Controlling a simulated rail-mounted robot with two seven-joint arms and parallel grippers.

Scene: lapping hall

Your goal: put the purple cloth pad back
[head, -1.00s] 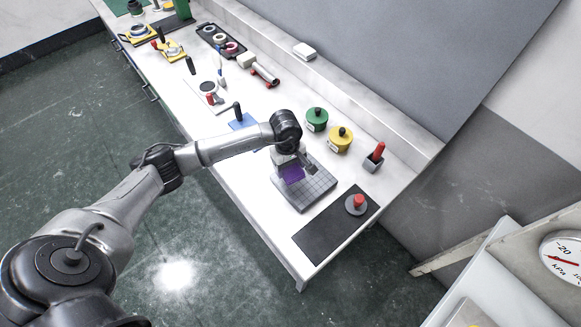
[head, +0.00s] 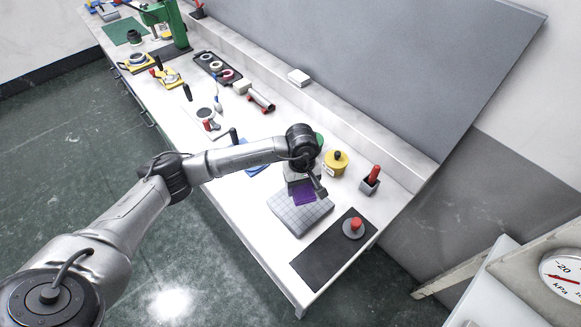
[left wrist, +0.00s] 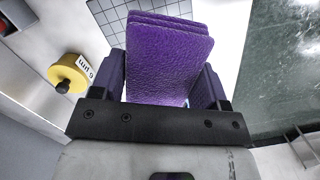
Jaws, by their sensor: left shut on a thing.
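The purple cloth pad (head: 306,196) is held in my left gripper (head: 303,188), over the far part of the grey gridded plate (head: 299,217) on the bench. In the left wrist view the pad (left wrist: 168,62) shows as several thick layers between the two fingers, and the gripper (left wrist: 160,84) is shut on it. The gridded plate (left wrist: 118,22) lies beyond the pad there and is partly covered by it. I cannot tell how large the gap between pad and plate is. My right gripper is not in view.
A yellow lidded pot (head: 336,163) stands close behind the gripper, and a green one (head: 320,141) is mostly hidden by my wrist. A grey holder with a red handle (head: 370,182) and a black mat (head: 323,257) with a red-knobbed disc (head: 353,227) lie to the right.

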